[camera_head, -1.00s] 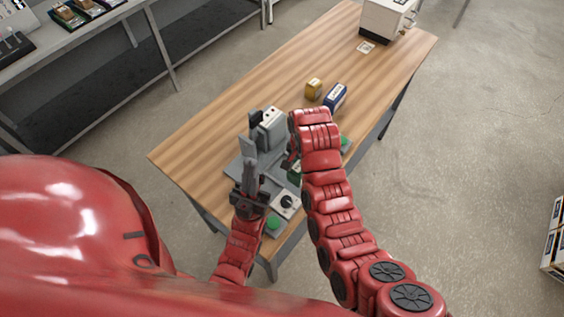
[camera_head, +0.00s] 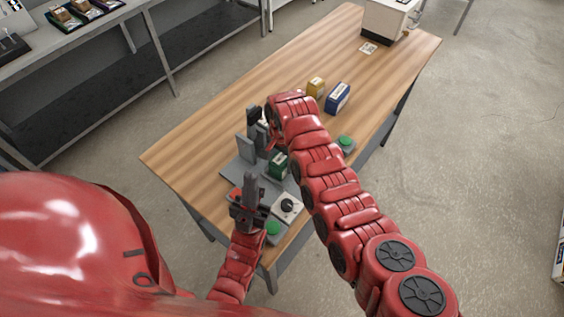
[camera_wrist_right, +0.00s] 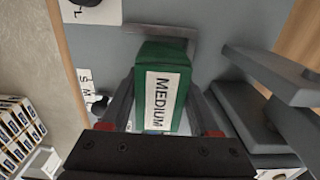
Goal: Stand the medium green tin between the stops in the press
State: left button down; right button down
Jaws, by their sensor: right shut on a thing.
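The green tin (camera_wrist_right: 162,90), labelled MEDIUM, is between the fingers of my right gripper (camera_wrist_right: 163,108) in the right wrist view, which is shut on it. In the head view the tin (camera_head: 277,163) is over the grey base plate of the press (camera_head: 236,172). In the wrist view a thin metal stop (camera_wrist_right: 172,30) is just past the tin's far end, and grey press blocks (camera_wrist_right: 262,75) are to its right. I cannot tell whether the tin touches the plate. My left gripper (camera_head: 254,188) is at the near side of the press, its finger gap unclear.
A yellow tin (camera_head: 316,87) and a blue tin (camera_head: 338,97) stand farther back on the wooden table (camera_head: 215,110). A green button (camera_head: 345,142) is to the right, another (camera_head: 273,228) in front near a dial box (camera_head: 287,206). The table's left side is clear.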

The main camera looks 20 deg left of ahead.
jog(key=shift+f, duration=0.2)
jog(key=shift+c, duration=0.6)
grip_release()
jog(key=shift+r, duration=0.1)
jog(key=shift+r, duration=0.55)
notch_tip(320, 180, up, 11)
jog(key=p, duration=0.3)
jog(key=shift+r, duration=0.15)
